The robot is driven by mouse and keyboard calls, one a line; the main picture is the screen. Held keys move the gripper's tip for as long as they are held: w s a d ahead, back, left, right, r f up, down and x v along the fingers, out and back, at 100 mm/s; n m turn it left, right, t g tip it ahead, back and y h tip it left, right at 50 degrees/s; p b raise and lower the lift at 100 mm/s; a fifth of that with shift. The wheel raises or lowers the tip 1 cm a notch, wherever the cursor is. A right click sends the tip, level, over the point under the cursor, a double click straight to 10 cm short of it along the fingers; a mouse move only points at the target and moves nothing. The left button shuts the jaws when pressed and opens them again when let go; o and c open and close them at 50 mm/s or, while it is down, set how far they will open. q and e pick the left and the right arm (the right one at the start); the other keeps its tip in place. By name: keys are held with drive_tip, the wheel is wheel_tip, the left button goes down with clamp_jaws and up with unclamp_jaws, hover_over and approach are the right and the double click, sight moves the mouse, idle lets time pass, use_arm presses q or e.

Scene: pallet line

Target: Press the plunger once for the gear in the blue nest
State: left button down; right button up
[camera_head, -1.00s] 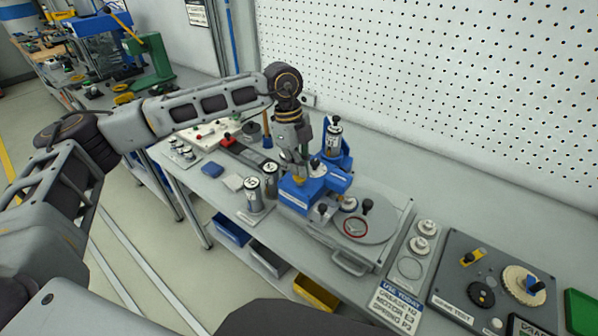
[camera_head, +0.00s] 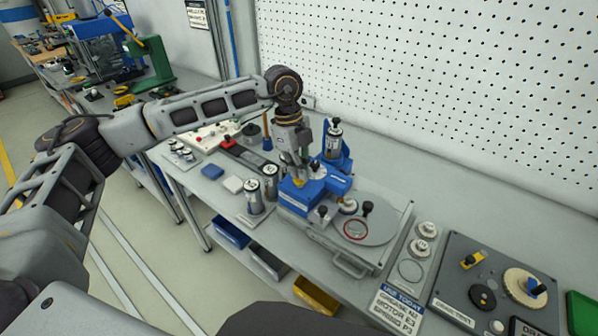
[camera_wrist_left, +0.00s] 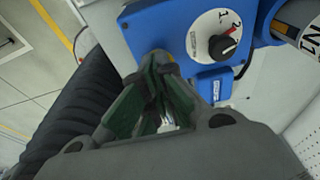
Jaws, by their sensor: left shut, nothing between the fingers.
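A dial (camera_wrist_left: 222,45) numbered 1 and 2 is on the dispenser's top. The turntable (camera_head: 377,226) shows a red-ringed nest (camera_head: 355,229). My right gripper is not in view.
Two silver canisters (camera_head: 253,196) stand left of the dispenser. A cartridge in a blue holder (camera_head: 334,150) stands behind it.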

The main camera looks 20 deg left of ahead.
use_arm(q)
drive_tip(key=shift+r+p, duration=1.75)
drive_tip(key=shift+r, duration=1.5)
